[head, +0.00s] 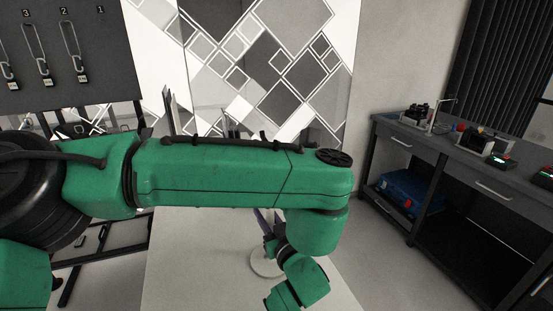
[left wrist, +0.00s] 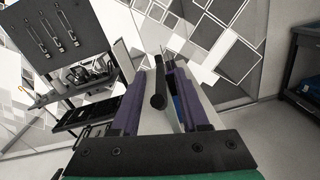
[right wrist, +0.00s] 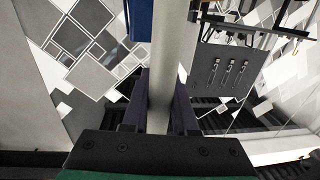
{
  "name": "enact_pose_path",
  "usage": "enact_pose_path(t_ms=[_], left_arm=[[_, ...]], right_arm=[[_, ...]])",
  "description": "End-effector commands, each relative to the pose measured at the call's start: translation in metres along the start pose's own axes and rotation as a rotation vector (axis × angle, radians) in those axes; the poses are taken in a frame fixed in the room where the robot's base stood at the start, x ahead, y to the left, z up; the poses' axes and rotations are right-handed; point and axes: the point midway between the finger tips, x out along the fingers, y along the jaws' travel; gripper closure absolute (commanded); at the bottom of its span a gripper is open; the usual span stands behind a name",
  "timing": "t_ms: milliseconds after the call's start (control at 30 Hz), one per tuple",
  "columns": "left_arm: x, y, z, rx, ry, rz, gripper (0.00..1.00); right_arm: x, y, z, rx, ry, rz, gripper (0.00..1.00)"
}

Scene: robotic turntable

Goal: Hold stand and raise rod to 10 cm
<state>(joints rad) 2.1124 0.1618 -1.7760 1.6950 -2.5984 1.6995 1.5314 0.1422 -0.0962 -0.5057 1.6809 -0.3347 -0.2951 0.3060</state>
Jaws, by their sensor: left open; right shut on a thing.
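The stand's white round base (head: 262,265) is on the white table in the head view. A blue part (right wrist: 141,22) shows beside the post. My left gripper (left wrist: 155,85) is open in the left wrist view. A dark, round-ended cylinder (left wrist: 158,101) shows between its fingers; I cannot tell whether it is the rod or touches them. The stand's upper part is hidden in the head view.
The white table (head: 195,265) has bare room left of the stand base. A dark board with hanging tools (head: 70,45) stands at the left. A dark workbench (head: 435,145) with devices and a blue case (head: 408,192) stands at the right.

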Motion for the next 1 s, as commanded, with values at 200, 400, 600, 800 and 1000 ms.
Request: enact_pose_path(t_ms=[200, 400, 600, 800, 1000], left_arm=[[-0.061, -0.001, 0.0, 0.002, -0.002, -0.005, 0.55], [-0.094, 0.0, 0.0, 0.001, -0.001, -0.002, 0.55], [-0.098, 0.001, 0.0, 0.0, 0.0, 0.001, 0.55], [-0.098, 0.0, 0.0, 0.0, 0.0, 0.0, 0.55], [-0.098, 0.0, 0.0, 0.0, 0.0, 0.0, 0.55]], right_arm=[[0.0, -0.001, 0.002, 0.001, -0.003, -0.001, 1.0], [0.0, -0.001, 0.002, 0.001, -0.003, -0.001, 1.0], [0.0, -0.001, 0.002, 0.001, -0.003, -0.001, 1.0], [0.0, -0.001, 0.001, 0.001, -0.002, -0.001, 0.66], [0.0, -0.001, 0.001, 0.001, -0.001, -0.001, 0.38]])
